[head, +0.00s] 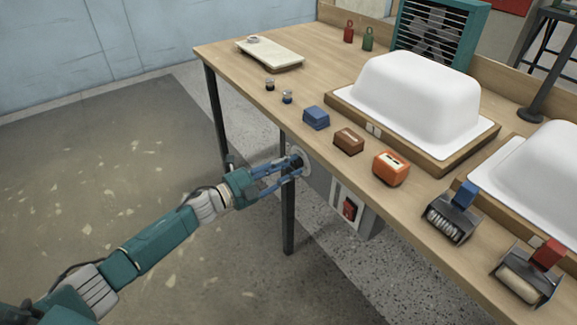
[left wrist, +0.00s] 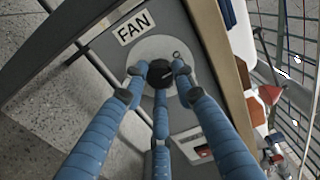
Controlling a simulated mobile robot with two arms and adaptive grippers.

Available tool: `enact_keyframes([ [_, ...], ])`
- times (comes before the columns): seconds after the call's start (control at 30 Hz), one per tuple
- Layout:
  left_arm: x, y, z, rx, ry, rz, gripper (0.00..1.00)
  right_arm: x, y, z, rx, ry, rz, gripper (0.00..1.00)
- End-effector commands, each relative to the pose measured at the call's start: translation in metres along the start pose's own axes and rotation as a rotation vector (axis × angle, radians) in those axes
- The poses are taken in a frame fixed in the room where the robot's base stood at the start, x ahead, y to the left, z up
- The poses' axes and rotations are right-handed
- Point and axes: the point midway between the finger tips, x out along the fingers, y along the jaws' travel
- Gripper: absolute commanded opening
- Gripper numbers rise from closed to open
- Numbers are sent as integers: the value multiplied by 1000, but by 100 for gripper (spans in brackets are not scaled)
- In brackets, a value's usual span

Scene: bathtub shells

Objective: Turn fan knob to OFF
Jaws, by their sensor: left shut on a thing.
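The fan knob (left wrist: 160,72) is a small black dial with a pale pointer line, on a light round plate under a FAN label (left wrist: 134,27) in the left wrist view. A small ring mark is on the plate, at the upper right of the knob. My left gripper (left wrist: 158,78) is shut on the knob, with blue fingers around it. In the head view, my left gripper (head: 294,164) reaches the grey control box (head: 320,181) under the table's front edge, and its fingers mostly hide the knob. My right gripper is not in view.
A red switch (head: 349,208) is on the box, right of the knob. The wooden table (head: 225,59) holds white tub shells (head: 418,95), several small blocks and rollers. A teal fan (head: 440,38) stands at the back. A table leg (head: 288,215) is below my gripper.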

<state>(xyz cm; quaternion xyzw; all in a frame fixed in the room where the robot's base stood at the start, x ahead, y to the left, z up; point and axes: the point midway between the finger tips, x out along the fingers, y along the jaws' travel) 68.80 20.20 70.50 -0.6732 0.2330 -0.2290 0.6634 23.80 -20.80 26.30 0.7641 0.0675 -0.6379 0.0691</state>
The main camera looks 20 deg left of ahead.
Motion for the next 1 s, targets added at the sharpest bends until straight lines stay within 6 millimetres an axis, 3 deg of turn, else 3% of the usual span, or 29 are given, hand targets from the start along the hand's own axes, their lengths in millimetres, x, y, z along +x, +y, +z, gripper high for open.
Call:
enact_keyframes([
  [0.03, 0, -6, 8, 0, -15, -6, 1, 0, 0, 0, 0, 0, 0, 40],
  [0.17, 0, -6, 8, 0, -15, -6, 1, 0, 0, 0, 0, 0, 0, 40],
  [0.2, 0, -6, 8, 0, -15, -6, 31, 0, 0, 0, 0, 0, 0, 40],
  [0.3, 0, -5, 7, 1, -14, -5, 46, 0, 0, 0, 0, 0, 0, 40],
  [0.67, -7, -1, 3, 1, -7, -2, 46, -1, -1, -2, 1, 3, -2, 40],
  [1.0, -74, 0, 3, 0, -8, 2, 46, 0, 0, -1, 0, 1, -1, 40],
])
